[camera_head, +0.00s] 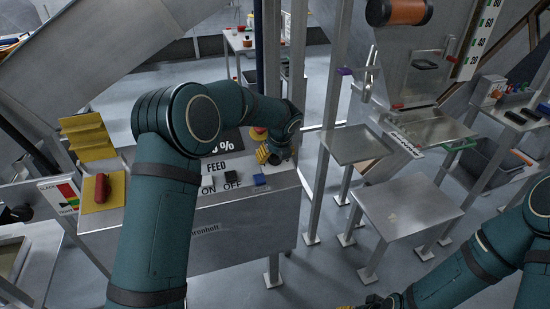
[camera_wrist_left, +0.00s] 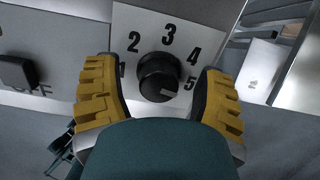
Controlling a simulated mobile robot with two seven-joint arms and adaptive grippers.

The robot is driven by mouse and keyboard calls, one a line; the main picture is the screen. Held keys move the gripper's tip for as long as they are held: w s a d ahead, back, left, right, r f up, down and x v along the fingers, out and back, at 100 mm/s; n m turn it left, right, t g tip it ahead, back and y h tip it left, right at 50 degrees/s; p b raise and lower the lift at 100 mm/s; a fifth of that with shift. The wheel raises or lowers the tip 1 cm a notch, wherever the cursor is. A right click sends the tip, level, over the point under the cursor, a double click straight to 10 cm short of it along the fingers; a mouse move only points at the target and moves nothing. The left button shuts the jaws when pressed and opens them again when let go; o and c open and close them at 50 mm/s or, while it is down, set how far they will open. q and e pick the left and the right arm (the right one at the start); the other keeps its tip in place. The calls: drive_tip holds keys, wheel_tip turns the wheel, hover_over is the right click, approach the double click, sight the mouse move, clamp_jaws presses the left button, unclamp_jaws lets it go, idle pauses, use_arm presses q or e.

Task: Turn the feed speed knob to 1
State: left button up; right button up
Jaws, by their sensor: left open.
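The feed speed knob (camera_wrist_left: 158,77) is a round black dial on a white plate (camera_wrist_left: 135,22) marked 1 to 5, seen in the left wrist view. Its pale mark is at the lower right, near the 5. My left gripper (camera_wrist_left: 159,98) is open, with one yellow finger on each side of the knob and gaps between. In the head view, my left gripper (camera_head: 268,155) is over the right part of the grey console (camera_head: 225,228), and the knob is hidden there. Only the edge of my right gripper (camera_head: 370,303) shows at the bottom.
Metal posts and a bare steel table (camera_head: 408,205) stand to the right.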

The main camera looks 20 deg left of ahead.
use_arm(q)
drive_tip(key=shift+f, duration=0.25)
drive_tip(key=c, duration=1.2)
